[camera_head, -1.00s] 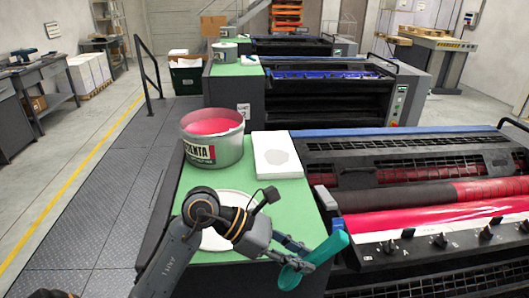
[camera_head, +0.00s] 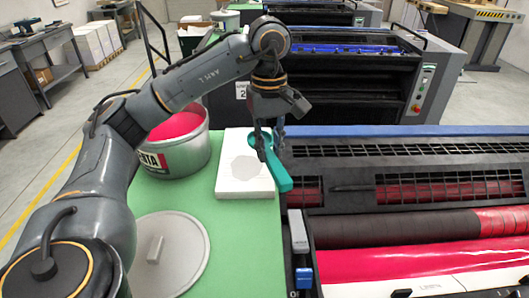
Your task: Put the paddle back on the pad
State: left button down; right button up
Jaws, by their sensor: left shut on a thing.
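The teal paddle (camera_head: 281,177) is held in my left gripper (camera_head: 269,148), which is shut on it. The paddle hangs tilted, its lower end at the right edge of the pad in the picture. The pad (camera_head: 232,179) is a white block with a grey round patch on top, lying on the green bench top. The gripper is over the pad's right side. I cannot tell whether the paddle touches the pad. My right gripper is not in view.
A magenta ink tub (camera_head: 178,150) stands left of the pad, partly behind my left arm. A grey round lid with a handle (camera_head: 171,262) lies in front. The press with magenta rollers (camera_head: 400,255) is to the right. Green bench top (camera_head: 245,240) is clear before the pad.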

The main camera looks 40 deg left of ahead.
pick_arm(q)
send_over(249, 163)
jog(key=s+d, duration=0.2)
jog(key=d, duration=0.2)
notch_tip(249, 163, down, 4)
jog(key=r, duration=0.1)
jog(key=a+f, duration=0.1)
jog(key=f, duration=0.1)
jog(key=w+a+f+p, duration=0.1)
jog(key=a+f, duration=0.1)
jog(key=shift+w+f, duration=0.15)
jog(key=shift+w, duration=0.05)
jog(key=shift+w+a+f, duration=0.15)
jog(key=shift+a+f, duration=0.2)
jog(key=shift+f, duration=0.1)
jog(key=f, duration=0.2)
jog(key=f+p, duration=0.1)
jog(key=shift+w+a+f, duration=0.15)
jog(key=shift+w+a, duration=0.05)
jog(key=shift+a, duration=0.05)
jog(key=shift+f, duration=0.35)
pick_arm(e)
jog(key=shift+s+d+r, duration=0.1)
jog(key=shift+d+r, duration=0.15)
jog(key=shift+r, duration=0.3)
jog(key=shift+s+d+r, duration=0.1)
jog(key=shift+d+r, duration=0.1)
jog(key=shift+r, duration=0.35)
